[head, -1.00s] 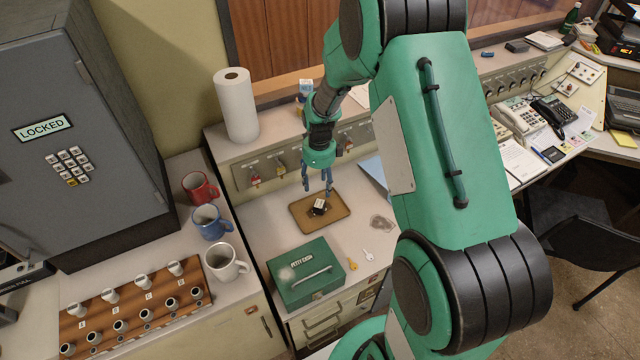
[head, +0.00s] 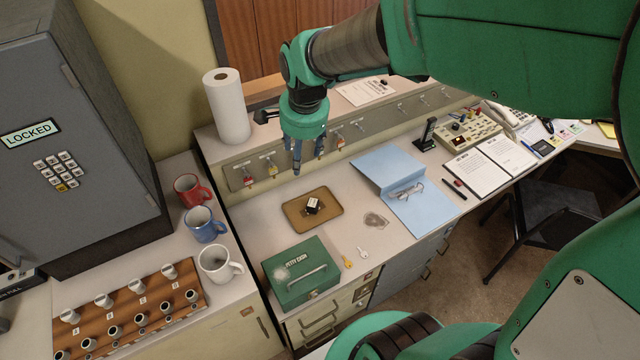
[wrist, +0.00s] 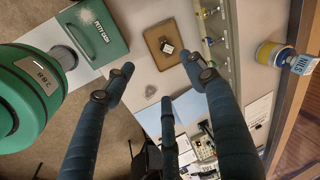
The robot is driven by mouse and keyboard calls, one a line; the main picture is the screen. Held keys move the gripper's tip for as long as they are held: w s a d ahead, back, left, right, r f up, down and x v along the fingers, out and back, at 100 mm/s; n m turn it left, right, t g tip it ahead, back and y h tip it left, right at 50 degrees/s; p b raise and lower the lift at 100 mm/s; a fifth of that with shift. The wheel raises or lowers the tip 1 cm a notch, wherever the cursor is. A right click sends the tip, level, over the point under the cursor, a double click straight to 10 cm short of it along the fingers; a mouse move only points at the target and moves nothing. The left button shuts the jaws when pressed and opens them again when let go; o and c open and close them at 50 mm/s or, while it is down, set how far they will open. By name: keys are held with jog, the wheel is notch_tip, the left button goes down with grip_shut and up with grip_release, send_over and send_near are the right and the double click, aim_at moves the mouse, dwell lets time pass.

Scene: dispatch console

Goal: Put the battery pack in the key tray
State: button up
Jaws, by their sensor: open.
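The battery pack (head: 312,206) is a small black block with a white top. It rests inside the brown key tray (head: 331,224) on the desk, touching no gripper. Both also show in the wrist view, where the pack (wrist: 167,47) lies in the tray (wrist: 152,38). My gripper (head: 309,168) is raised behind the tray, in front of the key hooks, with its fingers pointing down. In the wrist view its fingers (wrist: 160,80) are spread apart with nothing between them.
A blue binder (head: 400,185) lies to the right. Mugs (head: 206,224) stand at left, a paper towel roll (head: 227,108) on the ledge. Desk around the tray is mostly clear.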

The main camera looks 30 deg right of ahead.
jog(key=s+a+r+n+t, duration=0.1)
jog(key=s+a+r+n, duration=0.1)
jog(key=s, duration=0.4)
jog(key=s+a+r+n+t, duration=0.1)
jog(key=s+r+n, duration=0.4)
jog(key=s+n, duration=0.2)
jog(key=s+a+r+n, duration=0.2)
jog(key=s+r+n, duration=0.1)
jog(key=s+n, duration=0.2)
jog(key=shift+s+a+r+t, duration=0.3)
jog(key=shift+s+a+t, duration=0.1)
jog(key=shift+s, duration=0.5)
